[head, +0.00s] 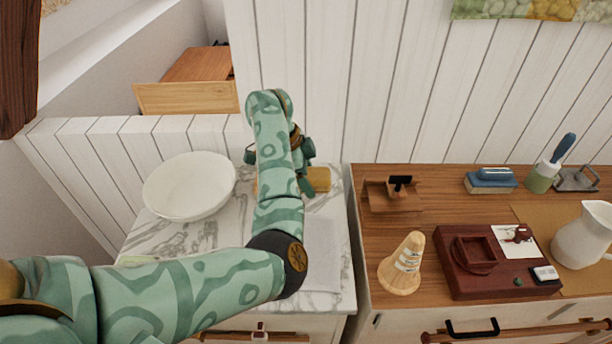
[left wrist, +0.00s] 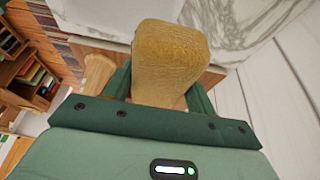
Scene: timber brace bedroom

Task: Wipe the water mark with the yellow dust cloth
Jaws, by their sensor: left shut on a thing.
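The yellow dust cloth (head: 320,178) shows at the back right of the marble top (head: 335,215), partly behind my arm. In the left wrist view the cloth (left wrist: 172,55) is a bunched, mustard-yellow pad between the dark green fingers. My left gripper (head: 306,178) is shut on it, over the marble near the wooden dresser; whether the cloth touches the surface is unclear. I cannot make out the water mark; my arm covers much of the marble. My right gripper is not in view.
A white bowl (head: 189,186) stands at the marble's back left. A pale flat sheet (head: 323,255) lies at its front right. The wooden dresser (head: 410,222) at right carries a cone-shaped item (head: 402,265), a dark red tray (head: 460,280), a blue brush (head: 491,180) and a white jug (head: 585,235).

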